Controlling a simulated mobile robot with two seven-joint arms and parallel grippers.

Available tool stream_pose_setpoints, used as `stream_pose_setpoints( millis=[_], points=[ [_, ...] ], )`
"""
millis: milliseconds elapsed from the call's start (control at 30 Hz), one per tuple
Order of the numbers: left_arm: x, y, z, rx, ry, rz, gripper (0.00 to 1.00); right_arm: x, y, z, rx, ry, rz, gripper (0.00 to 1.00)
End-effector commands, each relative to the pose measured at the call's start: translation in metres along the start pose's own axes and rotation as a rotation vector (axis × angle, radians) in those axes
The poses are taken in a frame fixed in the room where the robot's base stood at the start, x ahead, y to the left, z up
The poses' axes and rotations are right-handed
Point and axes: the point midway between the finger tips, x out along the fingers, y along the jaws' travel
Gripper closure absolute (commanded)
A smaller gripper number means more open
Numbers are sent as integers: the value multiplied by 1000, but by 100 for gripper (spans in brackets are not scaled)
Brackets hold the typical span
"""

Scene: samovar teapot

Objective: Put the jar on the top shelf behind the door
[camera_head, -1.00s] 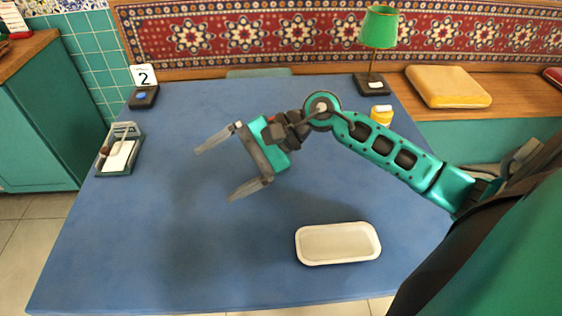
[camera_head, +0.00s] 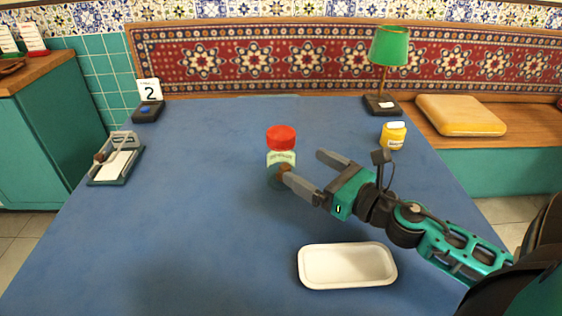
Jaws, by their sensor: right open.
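A jar with a red lid (camera_head: 281,158) stands upright on the blue table, near the middle of the head view. My right gripper (camera_head: 306,170) is just to the right of the jar, its two fingers apart and pointing left towards it. The near fingertip overlaps the jar's lower right side in the picture; I cannot tell whether it touches. Nothing is seen between the fingers. A smaller yellow jar with a white lid (camera_head: 393,136) stands at the table's right back. No shelf or door is in view. My left gripper is not in view.
A white tray (camera_head: 347,286) lies on the blue table (camera_head: 150,230) at the front right.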

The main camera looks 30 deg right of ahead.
Motion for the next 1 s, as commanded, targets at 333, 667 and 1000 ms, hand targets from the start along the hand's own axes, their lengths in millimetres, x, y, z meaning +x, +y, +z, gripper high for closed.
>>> stream_pose_setpoints(
  millis=[333,667,1000],
  points=[
    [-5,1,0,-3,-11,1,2,43,0,1,-3,-2,3,6],
    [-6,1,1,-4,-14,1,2,61,1,-1,-3,-2,3,6],
    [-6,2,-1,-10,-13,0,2,96,2,-3,-2,-1,2,6]
  ],
)
